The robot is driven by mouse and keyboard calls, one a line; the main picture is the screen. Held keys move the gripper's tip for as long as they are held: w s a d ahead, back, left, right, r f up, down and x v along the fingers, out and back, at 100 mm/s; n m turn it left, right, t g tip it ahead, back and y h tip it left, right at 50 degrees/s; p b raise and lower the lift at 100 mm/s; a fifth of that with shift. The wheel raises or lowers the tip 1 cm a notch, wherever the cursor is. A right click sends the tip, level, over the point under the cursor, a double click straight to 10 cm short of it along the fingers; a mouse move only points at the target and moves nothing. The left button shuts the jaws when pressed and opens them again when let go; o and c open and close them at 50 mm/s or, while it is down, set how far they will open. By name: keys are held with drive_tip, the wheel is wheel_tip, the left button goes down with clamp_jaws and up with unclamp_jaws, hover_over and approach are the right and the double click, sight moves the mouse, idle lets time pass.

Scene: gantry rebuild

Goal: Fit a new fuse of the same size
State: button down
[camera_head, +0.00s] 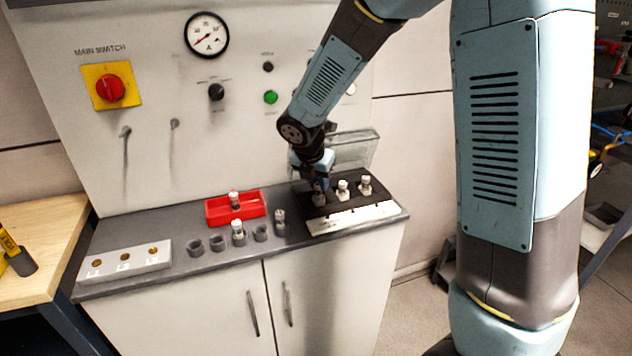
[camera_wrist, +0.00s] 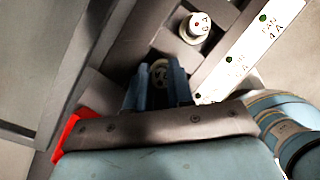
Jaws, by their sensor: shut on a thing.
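My gripper (camera_head: 319,184) is over the left end of a dark fuse block (camera_head: 330,208). It is shut on a fuse (camera_wrist: 159,72), whose round end shows between the two fingers in the wrist view. I cannot tell how deep this fuse sits in the left position. Two other white-capped fuses stand upright in the block, a middle one (camera_head: 342,190) and a right one (camera_head: 365,185). One fuse (camera_head: 234,199) stands in the red tray (camera_head: 222,216). Two more stand in the row of grey cups, at the middle (camera_head: 238,230) and right end (camera_head: 279,217).
Other grey cups (camera_head: 195,247) look empty. A pale block with three holes (camera_head: 126,260) lies at the bench's left end. A white label strip (camera_head: 354,218) runs along the fuse block's front. The panel behind carries a red main switch (camera_head: 110,88) and a gauge (camera_head: 206,34).

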drive_tip(key=shift+f, duration=0.55)
drive_tip(key=c, duration=1.3)
unclamp_jaws()
drive_tip(key=shift+r, duration=0.1)
drive_tip(key=v, duration=1)
drive_tip(key=shift+s+r, duration=0.1)
drive_tip(key=shift+r, duration=0.3)
